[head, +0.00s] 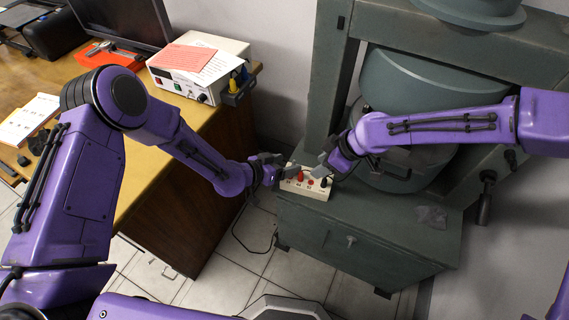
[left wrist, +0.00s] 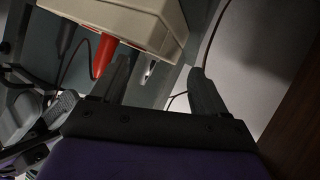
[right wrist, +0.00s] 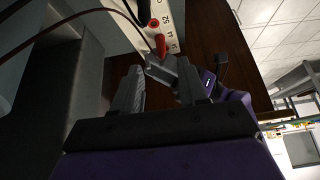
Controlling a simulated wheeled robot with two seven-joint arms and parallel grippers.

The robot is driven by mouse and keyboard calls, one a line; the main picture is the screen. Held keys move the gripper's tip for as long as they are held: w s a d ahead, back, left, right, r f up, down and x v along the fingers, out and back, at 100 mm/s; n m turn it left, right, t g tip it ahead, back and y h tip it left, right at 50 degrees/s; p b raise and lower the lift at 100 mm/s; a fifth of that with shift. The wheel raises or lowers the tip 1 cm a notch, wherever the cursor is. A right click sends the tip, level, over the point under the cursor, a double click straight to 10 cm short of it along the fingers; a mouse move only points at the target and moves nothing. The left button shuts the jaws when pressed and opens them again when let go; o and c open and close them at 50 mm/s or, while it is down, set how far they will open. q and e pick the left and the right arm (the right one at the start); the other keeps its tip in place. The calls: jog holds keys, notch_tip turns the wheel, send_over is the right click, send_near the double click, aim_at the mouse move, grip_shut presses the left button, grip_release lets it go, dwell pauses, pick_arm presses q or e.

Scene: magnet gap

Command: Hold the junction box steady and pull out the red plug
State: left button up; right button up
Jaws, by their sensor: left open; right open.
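The junction box (head: 293,189) is a cream block with numbered sockets on the green machine's ledge; it also shows in the left wrist view (left wrist: 160,35) and the right wrist view (right wrist: 119,32). The red plug (head: 300,176) stands in it, also seen in the left wrist view (left wrist: 103,55) and right wrist view (right wrist: 160,45). A black plug (head: 324,183) sits at its right end. My left gripper (head: 283,165) is open at the box's left end, its fingers apart and empty. My right gripper (head: 321,165) is open and empty just above the box, near the red plug.
The green machine (head: 405,245) with its drum stands behind and right of the box. A wooden desk (head: 150,165) on the left carries a monitor and a white instrument (head: 195,80). Thin cables run from the plugs. My two grippers are close together.

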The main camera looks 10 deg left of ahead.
pick_arm(q)
jog(key=shift+w+d+f, duration=0.15)
jog(key=shift+w+d, duration=0.1)
jog(key=shift+d, duration=0.05)
